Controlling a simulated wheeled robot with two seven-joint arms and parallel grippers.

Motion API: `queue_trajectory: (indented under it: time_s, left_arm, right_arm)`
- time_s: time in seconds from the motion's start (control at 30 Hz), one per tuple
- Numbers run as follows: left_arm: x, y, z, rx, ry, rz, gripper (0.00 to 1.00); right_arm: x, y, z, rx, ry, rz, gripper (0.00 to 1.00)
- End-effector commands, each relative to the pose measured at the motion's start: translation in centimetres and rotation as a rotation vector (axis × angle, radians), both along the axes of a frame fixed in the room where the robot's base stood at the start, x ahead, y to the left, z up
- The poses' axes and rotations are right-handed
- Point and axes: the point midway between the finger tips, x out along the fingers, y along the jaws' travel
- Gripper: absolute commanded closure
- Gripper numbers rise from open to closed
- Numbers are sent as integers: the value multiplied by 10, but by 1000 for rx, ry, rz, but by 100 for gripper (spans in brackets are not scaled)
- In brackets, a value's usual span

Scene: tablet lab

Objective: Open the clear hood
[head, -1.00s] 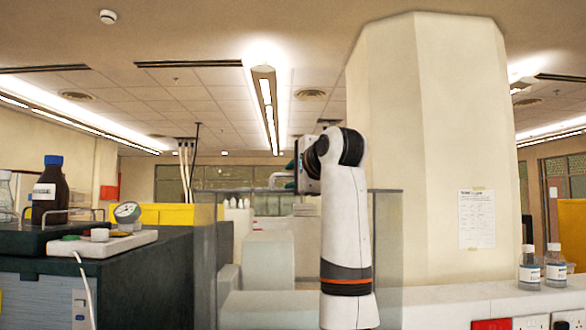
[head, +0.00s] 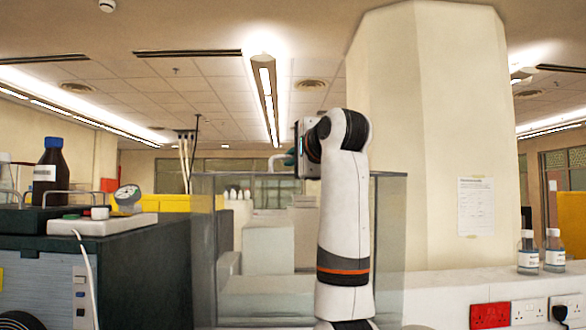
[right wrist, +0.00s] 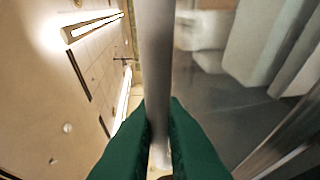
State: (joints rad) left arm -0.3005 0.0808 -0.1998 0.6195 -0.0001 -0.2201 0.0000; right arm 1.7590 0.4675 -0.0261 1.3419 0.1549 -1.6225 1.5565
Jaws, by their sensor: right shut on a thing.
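The clear hood (head: 390,215) stands in the middle of the head view, a box of see-through panels with a grey tint. Its pale bar handle (head: 279,157) shows at the top edge of the panels, partly hidden by my right wrist. My right gripper (head: 290,160) is at this handle, mostly behind my white arm. In the right wrist view the handle (right wrist: 157,60) runs upright between the green fingers of my right gripper (right wrist: 160,135), which is shut on it. The clear panel lies to the right of the bar there. My left gripper is not in view.
A dark bench at left carries a brown bottle (head: 49,172), a white plate device (head: 100,224) and a gauge (head: 127,197). A large pillar (head: 440,120) rises behind the hood. Two small bottles (head: 528,253) stand on the white ledge at right.

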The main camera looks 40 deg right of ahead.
Motion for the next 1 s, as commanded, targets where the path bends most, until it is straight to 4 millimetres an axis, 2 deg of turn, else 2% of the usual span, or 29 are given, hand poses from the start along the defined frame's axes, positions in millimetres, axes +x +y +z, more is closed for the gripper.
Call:
queue_trajectory:
  time_s: [0.03,0.3,0.43,0.77,0.8,0.9,1.0]
  left_arm:
    - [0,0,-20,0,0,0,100]
    - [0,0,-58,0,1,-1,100]
    - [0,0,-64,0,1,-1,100]
    - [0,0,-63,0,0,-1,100]
    - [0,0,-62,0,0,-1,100]
    - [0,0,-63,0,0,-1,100]
    - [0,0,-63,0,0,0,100]
  right_arm:
    - [-6,6,-13,-11,-15,3,100]
    - [-31,27,-27,-58,-71,3,100]
    - [-37,31,-28,-68,-83,1,100]
    - [-38,32,-26,-70,-85,0,100]
    - [-38,32,-26,-70,-85,0,87]
    - [-38,31,-26,-70,-85,0,71]
    - [-38,31,-26,-70,-85,0,68]
